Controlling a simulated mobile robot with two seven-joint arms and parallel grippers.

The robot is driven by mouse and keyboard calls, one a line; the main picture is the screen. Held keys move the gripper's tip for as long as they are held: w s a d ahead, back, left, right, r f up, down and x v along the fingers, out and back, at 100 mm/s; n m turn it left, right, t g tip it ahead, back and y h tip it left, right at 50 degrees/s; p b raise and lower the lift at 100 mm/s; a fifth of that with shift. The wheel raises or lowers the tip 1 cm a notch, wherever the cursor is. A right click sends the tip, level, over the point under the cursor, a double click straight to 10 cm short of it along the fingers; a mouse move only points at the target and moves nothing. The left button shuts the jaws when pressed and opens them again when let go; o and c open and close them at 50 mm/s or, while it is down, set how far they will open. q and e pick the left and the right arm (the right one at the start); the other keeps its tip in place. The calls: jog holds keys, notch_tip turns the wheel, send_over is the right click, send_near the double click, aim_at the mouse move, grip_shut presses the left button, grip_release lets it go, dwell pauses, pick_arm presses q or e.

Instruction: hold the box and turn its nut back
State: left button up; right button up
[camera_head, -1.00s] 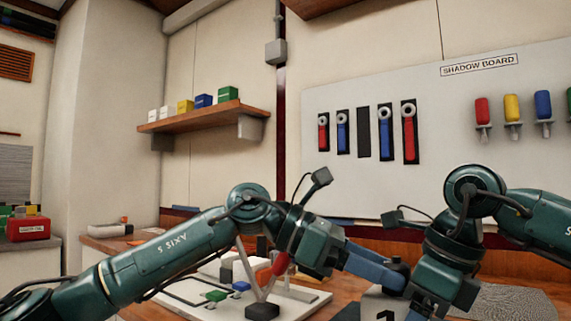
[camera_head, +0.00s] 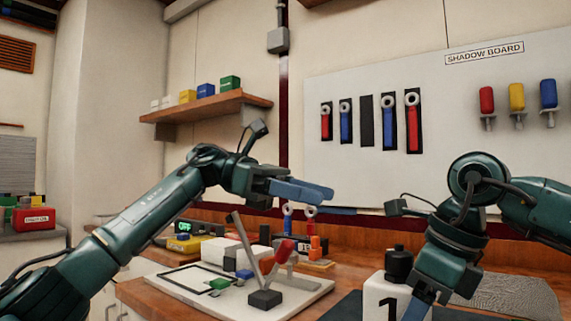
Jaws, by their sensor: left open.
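A white box (camera_head: 378,298) marked "1" stands at the bottom of the picture, right of centre, its lower part cut off by the frame. A black rounded piece (camera_head: 398,263), which looks like its nut, sits on top. My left gripper (camera_head: 343,202) is open and empty, with blue fingers pointing right, above and left of the box. My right gripper (camera_head: 416,306) points down at the box's right side. Its fingertips are partly out of frame, so I cannot tell whether they grip the box.
A dark mat (camera_head: 345,308) lies beside the box.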

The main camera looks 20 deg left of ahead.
pick_arm(q)
jog(key=w+a+r+n+t+h, duration=0.3)
jog(key=r+n+t+h, duration=0.1)
jog(key=r, duration=0.5)
jog(key=w+a+r+n+t+h, duration=0.2)
jog(key=r+n+t+h, duration=0.3)
jog(key=r, duration=0.5)
jog(key=shift+w+a+r+n+t, duration=0.35)
jog(key=shift+w+n+t, duration=0.3)
jog(key=shift+n+t, duration=0.4)
jog(key=shift+m, duration=0.25)
jog(key=m+g+y, duration=1.1)
jog(key=g, duration=0.1)
send_over(379, 277)
jog(key=w+a, duration=0.1)
jog(key=a, duration=1)
notch_tip(379, 277, down, 23)
jog(key=x, duration=1.2)
jog(key=shift+w, duration=0.1)
